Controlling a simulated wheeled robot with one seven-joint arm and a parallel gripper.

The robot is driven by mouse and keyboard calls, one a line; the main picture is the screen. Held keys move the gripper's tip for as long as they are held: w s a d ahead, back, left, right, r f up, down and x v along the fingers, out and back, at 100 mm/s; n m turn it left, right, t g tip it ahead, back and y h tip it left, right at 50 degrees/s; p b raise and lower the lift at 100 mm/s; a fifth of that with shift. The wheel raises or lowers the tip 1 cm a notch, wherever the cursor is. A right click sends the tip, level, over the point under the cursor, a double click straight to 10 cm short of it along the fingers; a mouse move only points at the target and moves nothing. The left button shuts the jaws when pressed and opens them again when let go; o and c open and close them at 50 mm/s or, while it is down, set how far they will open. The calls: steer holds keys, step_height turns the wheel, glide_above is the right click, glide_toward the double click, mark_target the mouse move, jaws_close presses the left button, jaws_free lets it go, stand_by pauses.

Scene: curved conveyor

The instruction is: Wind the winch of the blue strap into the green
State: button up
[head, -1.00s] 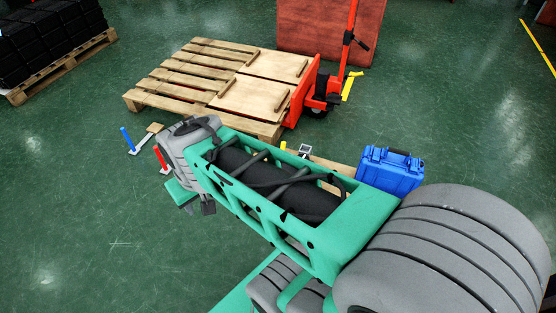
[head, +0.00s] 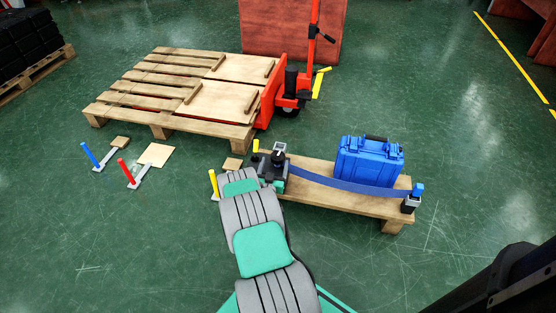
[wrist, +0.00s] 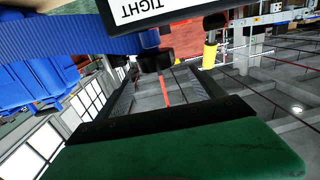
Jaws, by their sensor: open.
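The blue strap (head: 335,185) runs from the winch area at the left end of a low wooden bench to a post (head: 411,198) at its right end. A small gauge-like box (head: 279,149) stands at the left end; its face is too small to read. My gripper (head: 270,172) is at this end, in front of the winch, which it largely hides. The strap (wrist: 60,42) crosses the upper left, beside an upside-down "TIGHT" label (wrist: 150,8) and a black round part (wrist: 154,60).
A blue case (head: 368,162) stands on the bench (head: 345,203) behind the strap. Blue (head: 90,155), red (head: 126,171) and yellow (head: 214,184) handles stand on the floor to the left. A pallet (head: 180,92) and red pallet jack (head: 270,92) are behind. The right floor is open.

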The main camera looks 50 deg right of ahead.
mark_target(278, 154)
steer(key=shift+s+a+f, duration=0.15)
steer(key=shift+s+f, duration=0.25)
steer(key=shift+f, duration=0.3)
steer(key=shift+w+d+f, duration=0.1)
steer(key=shift+w+d, duration=0.05)
steer(key=shift+d, duration=0.1)
steer(key=b+x, duration=0.2)
steer(key=x, duration=0.4)
steer(key=shift+b, duration=0.3)
steer(key=shift+w+d, duration=0.3)
steer(key=shift+d, duration=0.1)
steer(key=shift+c, duration=0.6)
steer(key=c, duration=1.2)
steer(key=shift+c, duration=0.2)
steer(key=shift+b, duration=0.55)
